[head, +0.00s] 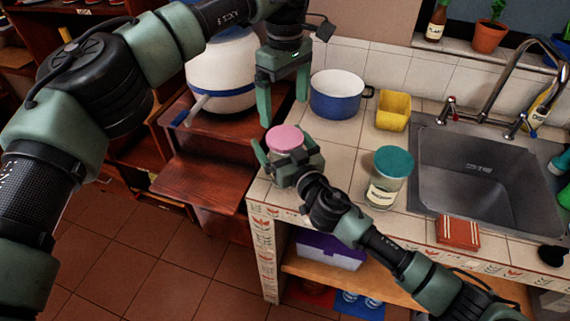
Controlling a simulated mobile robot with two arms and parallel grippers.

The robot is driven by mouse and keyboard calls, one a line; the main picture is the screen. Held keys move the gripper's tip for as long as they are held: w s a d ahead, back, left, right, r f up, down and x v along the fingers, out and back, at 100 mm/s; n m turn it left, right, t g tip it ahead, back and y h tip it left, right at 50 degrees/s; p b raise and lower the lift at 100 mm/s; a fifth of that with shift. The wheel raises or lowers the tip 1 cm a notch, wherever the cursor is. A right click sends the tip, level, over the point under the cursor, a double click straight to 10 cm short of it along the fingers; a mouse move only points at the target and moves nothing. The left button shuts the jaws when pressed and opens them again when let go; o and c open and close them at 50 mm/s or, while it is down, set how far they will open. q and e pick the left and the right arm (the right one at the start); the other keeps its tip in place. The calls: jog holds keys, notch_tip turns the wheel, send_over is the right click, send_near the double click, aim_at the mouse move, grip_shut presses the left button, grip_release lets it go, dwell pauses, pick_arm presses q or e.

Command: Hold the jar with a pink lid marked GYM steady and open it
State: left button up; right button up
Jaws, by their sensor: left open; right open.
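The jar with a pink lid (286,138) stands upright near the left corner of the tiled counter. Most of its glass body and its label are hidden behind my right gripper (272,158). My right gripper is open, with its fingers around the jar's body from the front; I cannot tell whether they touch it. My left gripper (283,104) is open and points down above the pink lid, with its fingers apart and empty. The lid sits on the jar.
A jar with a teal lid (388,180) stands right of my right gripper. A blue and white pot (337,96) and a yellow container (393,111) stand behind. The sink (490,165) is at right. A white container (222,70) stands at left.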

aim_at(285, 136)
grip_shut()
pick_arm(q)
jog(key=m, duration=0.4)
jog(key=shift+f, duration=0.1)
jog(key=shift+m, duration=0.3)
jog(key=shift+f, duration=3.95)
jog(key=c, duration=1.5)
jog(key=n, duration=0.5)
jog(key=shift+r+n, duration=0.1)
jog(key=shift+n, duration=0.3)
jog(key=n, duration=0.4)
